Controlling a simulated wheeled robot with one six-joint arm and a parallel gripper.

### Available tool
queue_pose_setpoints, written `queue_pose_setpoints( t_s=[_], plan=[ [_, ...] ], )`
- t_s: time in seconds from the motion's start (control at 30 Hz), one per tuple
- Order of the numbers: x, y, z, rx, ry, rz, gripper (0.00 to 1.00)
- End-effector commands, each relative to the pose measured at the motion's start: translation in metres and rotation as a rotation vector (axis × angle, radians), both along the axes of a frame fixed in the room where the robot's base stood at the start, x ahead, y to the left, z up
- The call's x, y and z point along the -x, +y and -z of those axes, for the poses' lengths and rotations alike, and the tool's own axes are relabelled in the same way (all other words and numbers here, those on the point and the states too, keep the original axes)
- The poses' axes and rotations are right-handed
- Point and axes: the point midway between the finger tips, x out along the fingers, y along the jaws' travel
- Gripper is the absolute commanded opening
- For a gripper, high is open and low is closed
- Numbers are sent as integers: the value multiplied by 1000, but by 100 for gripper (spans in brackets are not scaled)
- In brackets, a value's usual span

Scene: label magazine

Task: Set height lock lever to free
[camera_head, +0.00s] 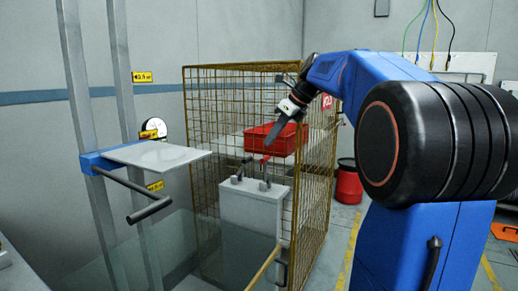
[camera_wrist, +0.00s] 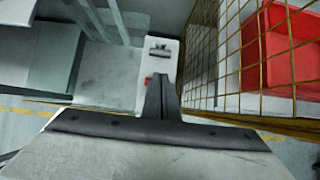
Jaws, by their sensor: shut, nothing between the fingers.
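My gripper (camera_head: 274,134) hangs in the air above a pale grey pedestal (camera_head: 252,208), its fingers shut and empty. In the wrist view the closed fingers (camera_wrist: 162,84) point towards the narrow pedestal top (camera_wrist: 165,62). Small dark levers (camera_head: 248,168) stand on the pedestal in the head view, one with a red part close by. A dark fitting (camera_wrist: 160,50) shows on the pedestal top in the wrist view, apart from the fingers. A black bar handle (camera_head: 150,210) sticks out from a blue carriage (camera_head: 98,163) on the left. I cannot tell which one is the height lock lever.
A red bin (camera_head: 348,185) stands farther right.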

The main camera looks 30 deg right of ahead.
Motion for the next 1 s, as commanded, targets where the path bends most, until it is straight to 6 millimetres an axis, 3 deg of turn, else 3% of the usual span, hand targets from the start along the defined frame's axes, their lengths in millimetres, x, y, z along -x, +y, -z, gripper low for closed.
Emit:
queue_pose_setpoints(
  t_s=[0.5, 0.7, 1.0],
  plan=[
    [-37, 25, 64, -2, 0, -3, 0],
    [-44, 30, 75, -2, -1, -3, 0],
    [-45, 30, 77, -2, -1, -3, 0]
  ],
)
